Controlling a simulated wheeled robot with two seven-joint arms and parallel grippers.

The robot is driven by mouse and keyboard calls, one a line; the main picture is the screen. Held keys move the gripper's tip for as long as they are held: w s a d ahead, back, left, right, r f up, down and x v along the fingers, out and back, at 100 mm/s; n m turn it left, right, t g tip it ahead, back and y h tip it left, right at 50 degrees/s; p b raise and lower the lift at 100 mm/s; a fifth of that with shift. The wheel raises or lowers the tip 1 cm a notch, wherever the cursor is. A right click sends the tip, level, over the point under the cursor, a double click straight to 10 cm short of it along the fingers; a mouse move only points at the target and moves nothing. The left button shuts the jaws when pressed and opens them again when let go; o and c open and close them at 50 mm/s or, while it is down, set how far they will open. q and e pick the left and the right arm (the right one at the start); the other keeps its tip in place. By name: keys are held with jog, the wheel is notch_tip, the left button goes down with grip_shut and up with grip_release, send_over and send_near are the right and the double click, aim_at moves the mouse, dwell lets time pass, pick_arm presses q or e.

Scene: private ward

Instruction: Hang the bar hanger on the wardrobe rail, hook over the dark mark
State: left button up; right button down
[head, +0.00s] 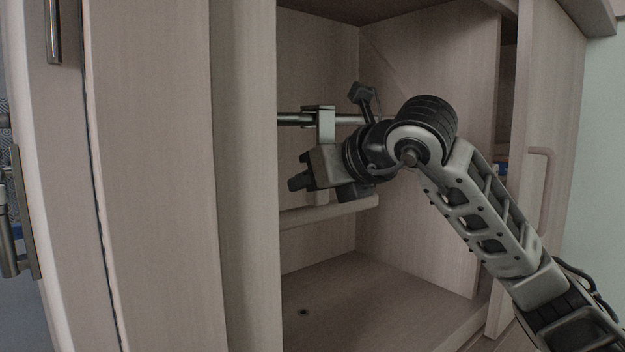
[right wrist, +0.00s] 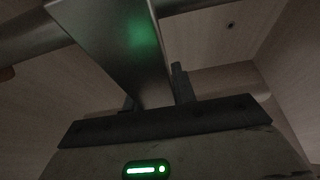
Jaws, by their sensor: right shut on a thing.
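The bar hanger has a pale metal hook and neck (head: 325,125) and a thick pale bar (head: 325,213) below, inside the open wardrobe. My right gripper (head: 302,180) is shut on the neck, between hook and bar. The hook's top is at the rail (head: 293,119) and covers part of it; I cannot tell whether it rests on the rail or is just in front. In the right wrist view the neck (right wrist: 125,50) rises from between the dark fingertips (right wrist: 157,95). My left gripper is not in view.
The wardrobe's left side panel (head: 170,170) and right door (head: 545,150) flank the opening. The wardrobe floor (head: 375,300) is clear apart from a small dark spot. My right arm reaches in from the lower right and hides the right part of the rail.

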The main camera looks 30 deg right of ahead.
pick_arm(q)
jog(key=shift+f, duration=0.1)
pick_arm(e)
jog(key=c, duration=1.3)
grip_release()
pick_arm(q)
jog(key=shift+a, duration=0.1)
pick_arm(e)
jog(key=shift+o, duration=1.2)
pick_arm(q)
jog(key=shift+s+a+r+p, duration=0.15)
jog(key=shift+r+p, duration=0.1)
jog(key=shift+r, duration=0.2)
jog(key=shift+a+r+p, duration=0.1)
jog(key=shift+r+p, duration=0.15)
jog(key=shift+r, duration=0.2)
pick_arm(e)
jog(key=v, duration=1.6)
